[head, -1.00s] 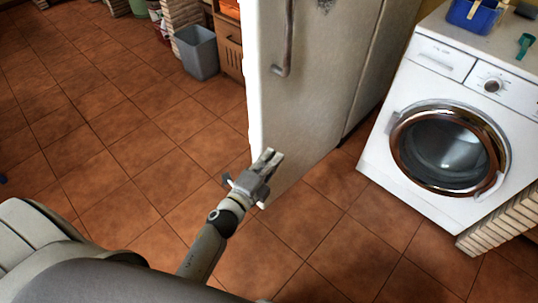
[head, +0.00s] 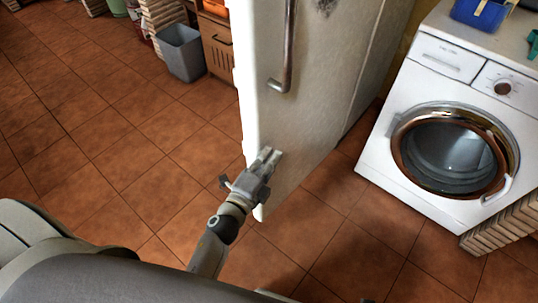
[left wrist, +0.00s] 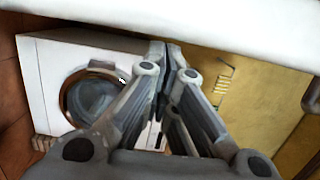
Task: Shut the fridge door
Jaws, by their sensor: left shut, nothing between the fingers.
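The fridge door (head: 310,110) is a tall off-white panel in the head view, with a long metal handle (head: 287,50) near its left edge. A seam runs down its right side. How far it stands open is hard to tell. My left gripper (head: 271,155) is shut and empty, in front of the lower left part of the door. I cannot tell whether it touches the door. In the left wrist view the shut fingers (left wrist: 168,55) point up toward a pale band, probably the door, across the top. My right gripper is not in view.
A white washing machine (head: 420,75) stands to the right, with a blue container (head: 478,14) on top. A grey bin (head: 181,53) and a wooden cabinet (head: 218,48) are behind the door to the left. Open tiled floor (head: 110,130) lies on the left.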

